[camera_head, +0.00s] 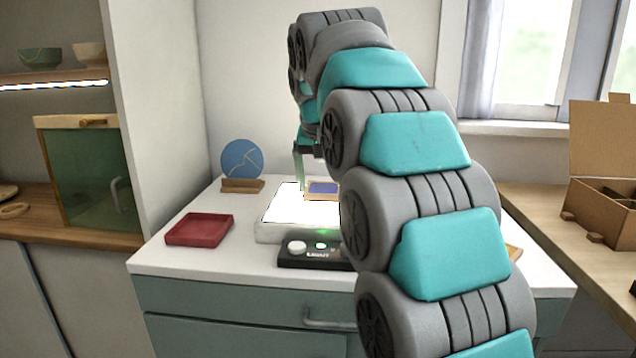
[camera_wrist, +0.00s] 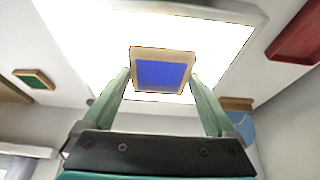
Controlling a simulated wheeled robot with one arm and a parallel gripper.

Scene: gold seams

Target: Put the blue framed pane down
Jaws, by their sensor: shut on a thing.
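The blue framed pane (camera_head: 322,188) has a blue centre in a pale wooden frame. In the wrist view the pane (camera_wrist: 162,74) sits between the two green fingers of my gripper (camera_wrist: 161,80), which is shut on its sides. In the head view my gripper (camera_head: 310,172) is over the glowing white light panel (camera_head: 285,207), partly hidden by my arm. The light panel (camera_wrist: 90,30) also fills much of the wrist view behind the pane. I cannot tell whether the pane touches the panel.
A red tray (camera_head: 200,230) lies left of the panel. A blue disc with pale seams (camera_head: 242,158) stands in a wooden holder behind. A black control box (camera_head: 310,252) is in front. A green framed pane (camera_wrist: 35,79) shows in the wrist view. A cardboard box (camera_head: 603,195) stands right.

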